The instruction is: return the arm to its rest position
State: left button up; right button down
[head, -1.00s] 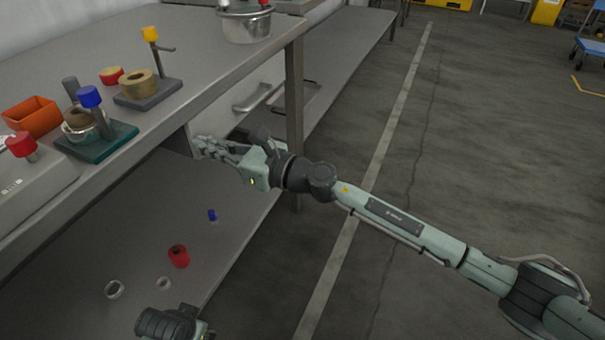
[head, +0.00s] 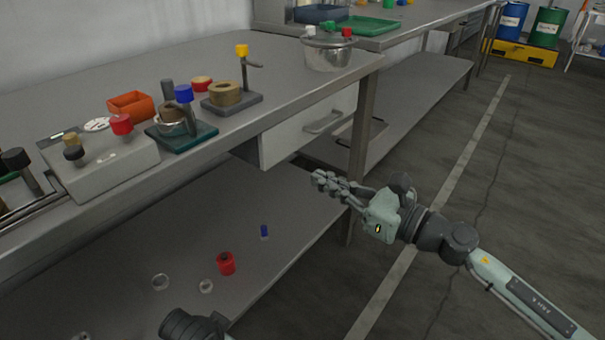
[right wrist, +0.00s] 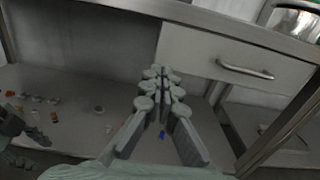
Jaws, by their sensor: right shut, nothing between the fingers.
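My right gripper (head: 322,181) is shut and empty. In the head view it hangs in front of the bench, below the worktop and near the drawer and the bench leg. In the right wrist view its fingers (right wrist: 160,73) point toward the drawer and the lower shelf, touching nothing that I can make out. My right arm reaches in from the lower right of the head view. Part of my left arm shows dark at the bottom edge of the head view; its fingers are not visible there.
The worktop (head: 70,225) carries a grey device (head: 100,168), a teal stand (head: 182,137) and a steel pot (head: 328,52). Below are a drawer (head: 305,128) with a handle and a shelf (head: 200,245) with a red piece (head: 226,263) and a blue piece (head: 264,231).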

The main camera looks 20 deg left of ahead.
jog(key=w+d+m+t+h, duration=0.55)
jog(key=d+m+t, duration=0.45)
jog(key=m, duration=0.8)
jog(key=d+f+m+h+p, duration=0.1)
jog(key=d+f+m+h, duration=0.95)
jog(key=d+m, duration=0.45)
jog(key=s+d+f+m+g+h, duration=0.1)
jog(key=s+d+f+m+g, duration=0.3)
jog(key=f, duration=0.3)
jog(key=s+d+f+m+g+h, duration=0.1)
jog(key=s+d+f+m+g, duration=0.1)
jog(key=s+d+f+m, duration=0.4)
pick_arm(q)
jog(key=f, duration=0.3)
jog(key=f+p, duration=0.1)
jog(key=shift+w+d+f, duration=0.15)
jog(key=shift+w+f, duration=0.1)
jog(key=shift+w, duration=0.05)
pick_arm(e)
jog(key=s+d+f+m+g, duration=0.2)
jog(key=s+f, duration=0.3)
jog(key=s, duration=0.4)
jog(key=s+d+f+m+g, duration=0.3)
jog(key=s+f+m+g, duration=0.1)
jog(key=s, duration=0.5)
jog(key=shift+d+f+g+h, duration=0.3)
jog(key=shift+f, duration=0.3)
